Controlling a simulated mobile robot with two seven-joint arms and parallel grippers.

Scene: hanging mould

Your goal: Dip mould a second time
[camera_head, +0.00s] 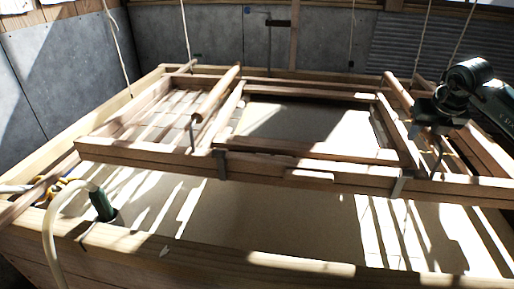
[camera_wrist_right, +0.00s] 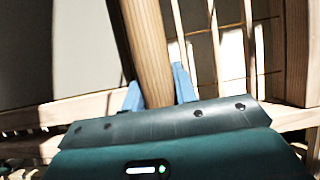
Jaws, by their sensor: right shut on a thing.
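The mould (camera_head: 330,178) is a wooden frame hanging on ropes across a large wooden vat (camera_head: 130,242). Pale beige pulp (camera_head: 285,222) fills the vat, with striped light and shadow on it. The mould looks roughly level and above the pulp at its front; its back edge is hard to judge. A round wooden handle bar (camera_head: 217,92) lies across its left part, another (camera_head: 398,92) across its right. My right gripper (camera_head: 437,118) is at the right bar. In the wrist view its blue fingers (camera_wrist_right: 158,92) are shut around the wooden bar (camera_wrist_right: 148,45). My left gripper is out of view.
A green fitting (camera_head: 102,204) with a pale hose (camera_head: 50,225) sits at the vat's front left rim. Ropes (camera_head: 118,48) rise from the mould. Grey wall panels (camera_head: 200,45) stand behind. Open pulp surface shows in front of the mould.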

